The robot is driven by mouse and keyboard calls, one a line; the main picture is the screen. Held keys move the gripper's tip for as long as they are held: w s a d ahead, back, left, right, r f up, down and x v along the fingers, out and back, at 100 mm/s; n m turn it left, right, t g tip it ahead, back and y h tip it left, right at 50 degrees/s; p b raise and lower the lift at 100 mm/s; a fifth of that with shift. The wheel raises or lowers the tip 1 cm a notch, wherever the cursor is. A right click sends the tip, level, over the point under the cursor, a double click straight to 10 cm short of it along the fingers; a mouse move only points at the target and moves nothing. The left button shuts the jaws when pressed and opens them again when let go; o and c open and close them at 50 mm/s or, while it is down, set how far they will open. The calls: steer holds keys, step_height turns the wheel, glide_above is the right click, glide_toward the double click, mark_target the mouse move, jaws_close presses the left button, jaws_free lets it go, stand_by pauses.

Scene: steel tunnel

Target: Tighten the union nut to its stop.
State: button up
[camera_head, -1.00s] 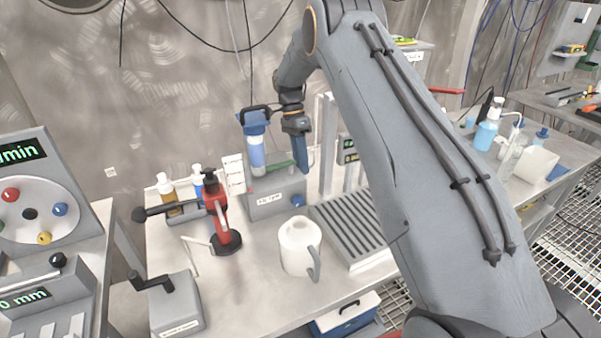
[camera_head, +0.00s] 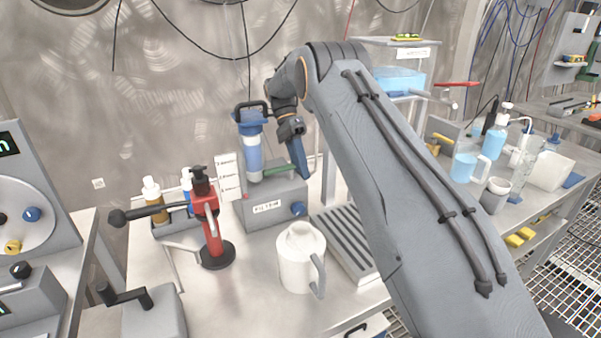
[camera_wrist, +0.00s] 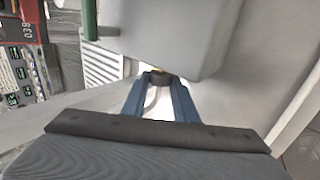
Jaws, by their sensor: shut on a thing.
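The grey filter box (camera_head: 265,207) stands on the bench with a clear blue-capped filter housing (camera_head: 250,150) on it. My gripper (camera_head: 304,174) reaches down at the box's right side, blue fingers slanting down. In the wrist view, my gripper (camera_wrist: 158,84) is shut on a small dark round fitting, which I take as the union nut (camera_wrist: 158,79). A trace of brass shows just above the nut, at the lower edge of the grey box (camera_wrist: 165,40). The nut is hidden in the head view. I cannot tell how far it is turned.
A green rod (camera_head: 283,170) sticks out by the housing, close to my fingers. A blue knob (camera_head: 298,209) is on the box front.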

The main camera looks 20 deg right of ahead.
steer(key=o, duration=1.1)
steer(key=shift+c, duration=0.2)
step_height(320, 180, up, 10)
steer(key=b, duration=0.1)
steer(key=shift+b, duration=0.4)
